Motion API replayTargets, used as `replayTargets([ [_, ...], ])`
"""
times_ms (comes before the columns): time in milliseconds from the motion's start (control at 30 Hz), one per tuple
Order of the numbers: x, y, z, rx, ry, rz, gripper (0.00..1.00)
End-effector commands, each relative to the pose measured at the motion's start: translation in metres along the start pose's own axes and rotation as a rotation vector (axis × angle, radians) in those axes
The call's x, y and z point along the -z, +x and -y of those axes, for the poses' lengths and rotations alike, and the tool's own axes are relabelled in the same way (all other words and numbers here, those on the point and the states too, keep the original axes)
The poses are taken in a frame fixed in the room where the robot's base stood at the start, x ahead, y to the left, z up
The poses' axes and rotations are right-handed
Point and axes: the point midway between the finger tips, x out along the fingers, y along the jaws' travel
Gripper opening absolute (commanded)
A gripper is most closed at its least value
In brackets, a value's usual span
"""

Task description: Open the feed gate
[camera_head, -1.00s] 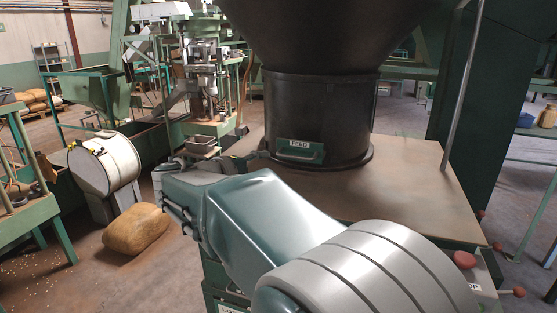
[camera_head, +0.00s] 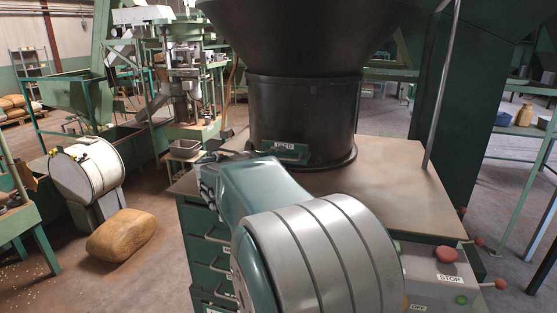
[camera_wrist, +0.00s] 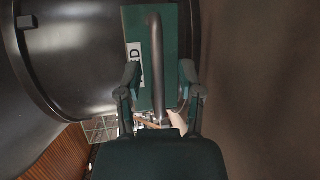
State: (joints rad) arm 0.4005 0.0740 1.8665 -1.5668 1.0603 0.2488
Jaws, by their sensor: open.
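The feed gate (camera_head: 283,151) is a green plate with a white FEED label, low on the front of the black hopper (camera_head: 300,118). My arm partly hides it in the head view. In the wrist view the green gate (camera_wrist: 133,22) fills the upper middle, with its dark bar handle (camera_wrist: 157,60) standing out in front and the label beside it. My gripper (camera_wrist: 160,85) is open, with one finger on each side of the handle. Whether the fingers touch the handle or plate cannot be told. In the head view the gripper is largely hidden behind my own arm.
The hopper stands on a brown-topped green cabinet (camera_head: 398,165) with drawers on its front. A red STOP button (camera_head: 446,254) sits at its front right. A white drum (camera_head: 87,172) and a tan sack (camera_head: 121,235) are at the left. A metal post (camera_head: 443,90) rises at the right.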

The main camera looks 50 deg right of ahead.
Motion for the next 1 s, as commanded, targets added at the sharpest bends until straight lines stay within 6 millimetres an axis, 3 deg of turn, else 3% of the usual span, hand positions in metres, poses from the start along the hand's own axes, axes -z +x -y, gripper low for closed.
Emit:
replayTargets([
  [67, 0.000, 0.000, 0.000, 0.000, 0.000, 0.000, 0.44],
  [100, 0.000, 0.000, 0.000, 0.000, 0.000, 0.001, 0.26],
  [167, 0.000, 0.000, 0.000, 0.001, 0.000, 0.001, 0.00],
  [467, -0.001, -0.003, 0.002, 0.002, -0.001, 0.001, 0.00],
  [800, -0.024, -0.060, 0.014, 0.003, -0.003, -0.001, 0.00],
  [1000, -0.030, -0.071, 0.018, 0.005, -0.003, 0.002, 0.00],
])
